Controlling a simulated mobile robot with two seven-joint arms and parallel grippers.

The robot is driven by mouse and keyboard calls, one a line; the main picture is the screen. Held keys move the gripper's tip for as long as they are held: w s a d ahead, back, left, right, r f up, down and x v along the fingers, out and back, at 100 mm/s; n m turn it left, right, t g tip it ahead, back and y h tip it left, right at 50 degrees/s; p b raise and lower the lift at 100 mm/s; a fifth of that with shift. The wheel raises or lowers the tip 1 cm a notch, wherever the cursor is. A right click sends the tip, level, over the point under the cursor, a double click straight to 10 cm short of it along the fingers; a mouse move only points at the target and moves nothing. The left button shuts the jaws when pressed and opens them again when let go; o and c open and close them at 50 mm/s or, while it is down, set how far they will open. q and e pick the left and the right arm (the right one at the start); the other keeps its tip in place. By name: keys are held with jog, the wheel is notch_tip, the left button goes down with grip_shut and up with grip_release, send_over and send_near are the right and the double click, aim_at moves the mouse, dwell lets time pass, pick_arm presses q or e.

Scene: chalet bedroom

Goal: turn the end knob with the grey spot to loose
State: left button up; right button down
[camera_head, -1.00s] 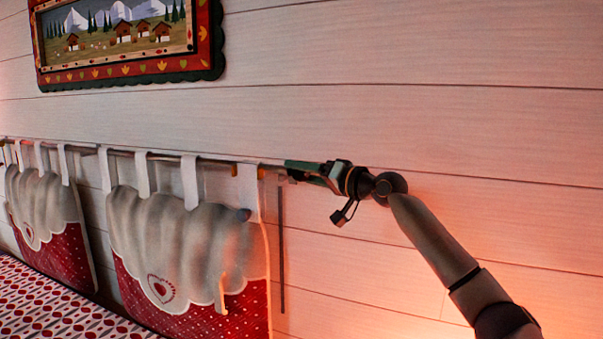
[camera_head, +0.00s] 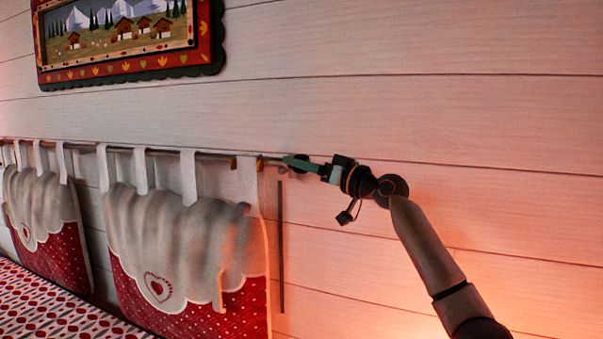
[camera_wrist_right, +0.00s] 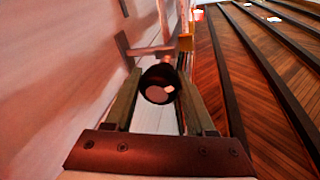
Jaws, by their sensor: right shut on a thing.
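The end knob (camera_wrist_right: 158,92) is dark and round, with a pale grey spot on the face turned to the right wrist view. It sits at the right end of the metal rod (camera_head: 220,157) on the wall. In the head view the knob (camera_head: 301,158) shows small and dark, partly behind a green finger. My right gripper (camera_wrist_right: 158,84) has one finger on each side of the knob and is shut on it. In the head view my right gripper (camera_head: 294,162) comes to the rod end from the right. My left gripper is not in view.
Red and cream cushions (camera_head: 190,235) hang from the rod by cloth loops, left of the gripper. A wall bracket (camera_wrist_right: 148,51) stands just behind the knob. A framed picture (camera_head: 130,66) hangs above. The plank wall to the right is bare.

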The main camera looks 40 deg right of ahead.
jog(key=shift+f+n+b, duration=0.1)
jog(key=shift+n+b, duration=0.3)
jog(key=shift+n, duration=0.3)
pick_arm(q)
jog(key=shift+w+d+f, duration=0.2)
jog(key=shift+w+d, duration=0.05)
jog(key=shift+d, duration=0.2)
pick_arm(e)
jog(key=shift+c, duration=1.2)
grip_release()
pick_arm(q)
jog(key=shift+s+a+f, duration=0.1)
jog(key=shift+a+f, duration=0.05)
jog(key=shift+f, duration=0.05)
